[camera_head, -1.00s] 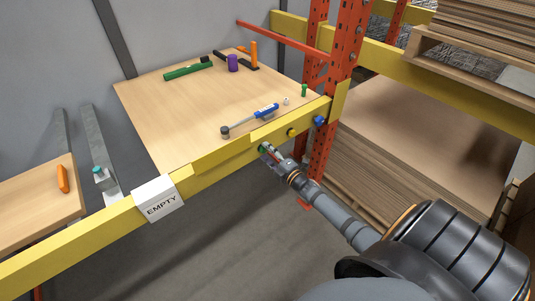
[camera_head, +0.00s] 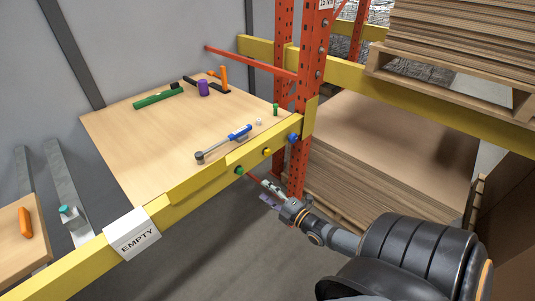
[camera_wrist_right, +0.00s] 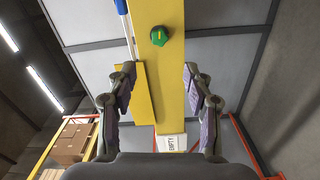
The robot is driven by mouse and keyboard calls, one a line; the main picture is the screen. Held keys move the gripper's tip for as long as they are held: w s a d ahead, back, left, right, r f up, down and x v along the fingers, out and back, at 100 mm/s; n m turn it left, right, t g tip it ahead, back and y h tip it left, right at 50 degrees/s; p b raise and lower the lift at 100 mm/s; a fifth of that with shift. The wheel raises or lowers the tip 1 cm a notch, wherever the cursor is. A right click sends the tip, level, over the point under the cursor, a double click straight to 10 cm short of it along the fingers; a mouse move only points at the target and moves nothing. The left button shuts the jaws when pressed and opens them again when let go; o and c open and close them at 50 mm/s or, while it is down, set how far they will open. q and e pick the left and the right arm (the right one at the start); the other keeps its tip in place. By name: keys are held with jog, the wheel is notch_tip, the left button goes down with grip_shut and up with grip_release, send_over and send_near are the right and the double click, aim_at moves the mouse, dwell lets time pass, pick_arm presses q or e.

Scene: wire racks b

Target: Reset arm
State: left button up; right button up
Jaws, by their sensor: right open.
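My right gripper (camera_head: 270,189) is in front of and below the yellow shelf beam (camera_head: 195,195) in the head view. A green knob (camera_head: 239,170) sits on the beam's front face, apart from the fingertips. It also shows in the right wrist view (camera_wrist_right: 159,36), beyond the fingers. My left gripper is not in view.
A yellow knob (camera_head: 266,151) and a blue knob (camera_head: 293,138) are on the same beam. The wooden shelf (camera_head: 150,135) holds a blue-handled tool (camera_head: 240,132) and several small objects. An orange upright (camera_head: 303,100) stands right of the shelf. Open floor lies below the beam.

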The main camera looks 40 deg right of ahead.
dwell(0.5)
jog(key=s+d+f+m+g+h, duration=0.1)
jog(key=s+f+m+g, duration=0.3)
jog(key=f, duration=0.6)
jog(key=s+f+m+g+h, duration=0.1)
jog(key=s+f+m+g, duration=0.15)
jog(key=s+f, duration=0.55)
jog(key=s+d+f+m+g+h, duration=0.1)
jog(key=s+f+m+g, duration=0.25)
jog(key=f, duration=0.85)
jog(key=s+a+f+m+g, duration=0.2)
jog(key=s+a+f, duration=0.2)
jog(key=s, duration=0.3)
jog(key=s+a+f+m+g, duration=0.2)
jog(key=s+a+f, duration=0.2)
jog(key=s, duration=0.3)
jog(key=s+a+f+m+g+y, duration=0.1)
jog(key=s+a+f+m+g, duration=0.1)
jog(key=s, duration=0.5)
notch_tip(320, 180, down, 3)
jog(key=shift+a+f+m+g, duration=0.15)
jog(key=shift+a+m+g, duration=0.35)
jog(key=shift+a, duration=0.5)
